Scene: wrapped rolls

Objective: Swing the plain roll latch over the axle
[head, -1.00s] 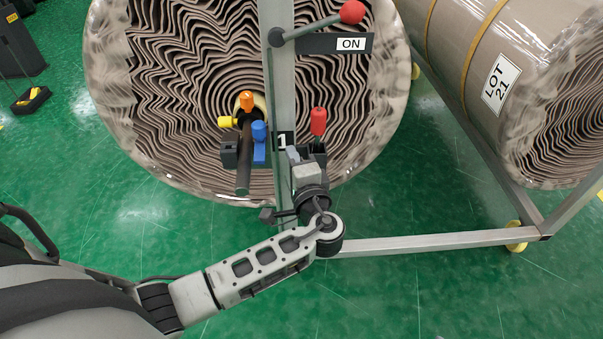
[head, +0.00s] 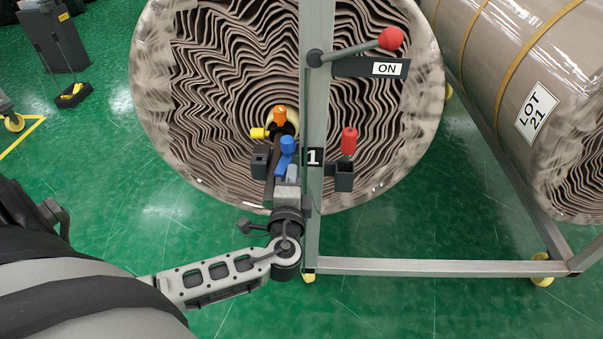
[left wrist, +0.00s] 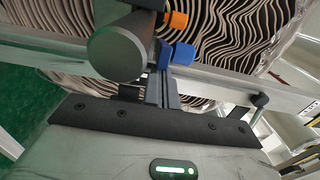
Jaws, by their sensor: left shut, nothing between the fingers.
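The plain roll (head: 215,110), end toward me, shows layered wavy edges behind a grey post (head: 317,80). Its dark axle (head: 270,185) sticks out toward me left of the post, beside a black bracket (head: 259,162). Orange (head: 279,115), yellow (head: 258,133) and blue (head: 287,144) knobs cluster around it; I cannot tell for certain which belongs to the latch. The blue piece leans. My left gripper (head: 291,174) is shut and empty, just below the blue knob. In the left wrist view, the axle's round end (left wrist: 117,52) is close, with the blue knob (left wrist: 182,54) right of it. My right gripper is out of view.
A red-tipped lever (head: 391,39) beside an ON plate (head: 390,69) is on the post. A red-handled piece (head: 349,140) stands in a black holder (head: 344,178) right of the post. The LOT 21 roll (head: 530,90) is at right.

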